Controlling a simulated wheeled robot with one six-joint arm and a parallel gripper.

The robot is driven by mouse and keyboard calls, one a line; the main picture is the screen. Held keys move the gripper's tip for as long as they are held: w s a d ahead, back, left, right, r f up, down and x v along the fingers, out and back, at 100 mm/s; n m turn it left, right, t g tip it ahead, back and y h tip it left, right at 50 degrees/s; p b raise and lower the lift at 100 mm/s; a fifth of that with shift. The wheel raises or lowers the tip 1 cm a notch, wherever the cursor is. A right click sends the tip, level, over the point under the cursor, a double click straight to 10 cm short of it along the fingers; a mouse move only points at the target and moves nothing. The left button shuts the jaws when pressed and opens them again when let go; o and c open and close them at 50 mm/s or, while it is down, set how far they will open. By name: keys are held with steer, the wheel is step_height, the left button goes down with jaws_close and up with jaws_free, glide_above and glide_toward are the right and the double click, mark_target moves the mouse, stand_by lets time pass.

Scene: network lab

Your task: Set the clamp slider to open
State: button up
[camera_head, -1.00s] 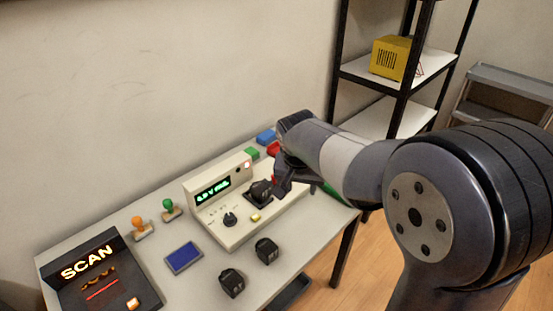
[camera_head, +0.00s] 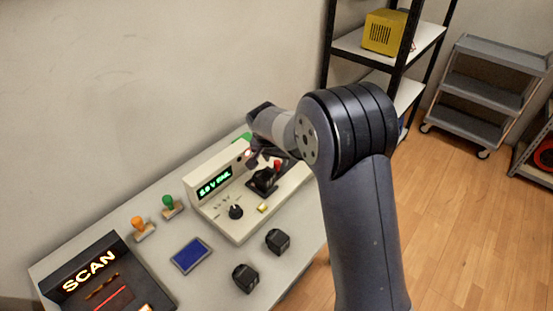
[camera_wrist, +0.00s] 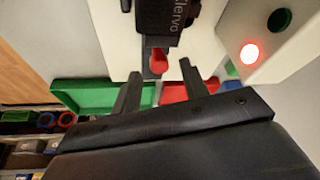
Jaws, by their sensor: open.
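The clamp slider's red knob (camera_wrist: 158,63) shows in the wrist view on a dark slot, just below a black block (camera_wrist: 168,18) with pale lettering. In the head view, the red knob (camera_head: 277,164) is at the right of the black block (camera_head: 264,179) on the cream tester (camera_head: 225,219). My gripper (camera_wrist: 160,70) is open, one finger on each side of the red knob, with visible gaps. I cannot tell how deep the fingers reach. In the head view my gripper (camera_head: 254,161) is over the tester's back, partly hidden by its own wrist.
The tester has a lit display (camera_head: 214,186), a black dial (camera_head: 236,212) and a glowing red lamp (camera_wrist: 250,53). Green (camera_wrist: 88,95) and red (camera_wrist: 187,92) trays lie beyond it. Two black blocks (camera_head: 277,241) (camera_head: 245,278) and a blue pad (camera_head: 190,256) are in front.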

steer(key=shift+x, duration=0.85)
steer(key=shift+c, duration=0.2)
jaws_close()
